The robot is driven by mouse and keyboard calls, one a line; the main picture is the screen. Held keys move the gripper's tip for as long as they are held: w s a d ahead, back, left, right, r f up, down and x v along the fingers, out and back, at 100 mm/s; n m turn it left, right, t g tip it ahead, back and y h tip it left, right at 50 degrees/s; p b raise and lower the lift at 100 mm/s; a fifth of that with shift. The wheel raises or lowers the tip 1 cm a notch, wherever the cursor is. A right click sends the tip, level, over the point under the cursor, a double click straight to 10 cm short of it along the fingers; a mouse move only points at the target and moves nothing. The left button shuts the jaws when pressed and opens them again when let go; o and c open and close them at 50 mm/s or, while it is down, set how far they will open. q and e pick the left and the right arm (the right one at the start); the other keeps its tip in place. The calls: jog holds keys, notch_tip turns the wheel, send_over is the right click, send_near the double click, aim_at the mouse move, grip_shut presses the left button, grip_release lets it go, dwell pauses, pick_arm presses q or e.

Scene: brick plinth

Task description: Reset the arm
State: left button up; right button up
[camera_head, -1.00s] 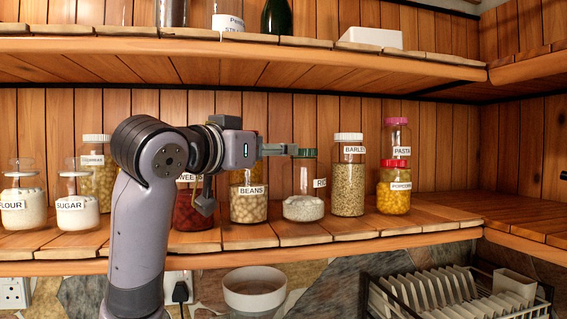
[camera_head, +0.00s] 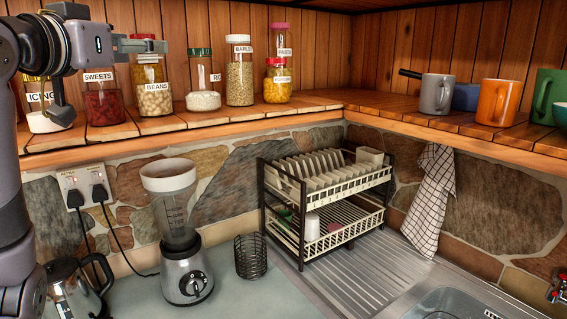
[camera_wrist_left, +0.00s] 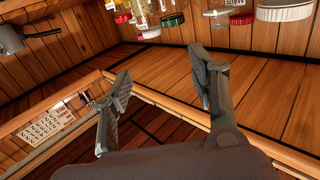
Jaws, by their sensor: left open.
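My left arm comes in at the left edge of the head view, its gripper (camera_head: 140,46) held in front of the jar shelf at the upper left. In the left wrist view the gripper (camera_wrist_left: 160,82) has its two fingers spread apart with nothing between them. Jars (camera_wrist_left: 172,18) hang upside down in that tilted view, beyond the fingers. My right gripper is not in view.
The wooden shelf (camera_head: 320,104) carries labelled jars, including beans (camera_head: 154,97) and barley (camera_head: 239,82). Mugs (camera_head: 497,101) stand at the right. Below are a blender (camera_head: 182,235), kettle (camera_head: 75,288), wire holder (camera_head: 250,257), dish rack (camera_head: 325,200), hanging cloth (camera_head: 430,190) and sink (camera_head: 455,303).

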pick_arm(q)
jog(key=d+f+g+y, duration=0.25)
jog(key=f+g, duration=0.35)
jog(key=f, duration=3.6)
jog(key=s+f+g, duration=0.4)
jog(key=s+f, duration=0.9)
jog(key=f, duration=0.5)
jog(key=s+f+g, duration=0.1)
jog(key=s+f, duration=0.2)
jog(key=s, duration=0.3)
jog(key=s+f+g+y, duration=0.1)
jog(key=s+f+g, duration=0.15)
jog(key=s, duration=0.35)
jog(key=s+f+g, duration=0.1)
jog(key=s+f, duration=0.3)
jog(key=s, duration=0.2)
notch_tip(320, 180, down, 28)
jog(key=b, duration=0.4)
jog(key=s+a+f+g+b, duration=0.2)
jog(key=s+a+f+b, duration=0.1)
jog(key=s+f, duration=1.5)
notch_tip(320, 180, down, 3)
jog(key=shift+a+f, duration=0.15)
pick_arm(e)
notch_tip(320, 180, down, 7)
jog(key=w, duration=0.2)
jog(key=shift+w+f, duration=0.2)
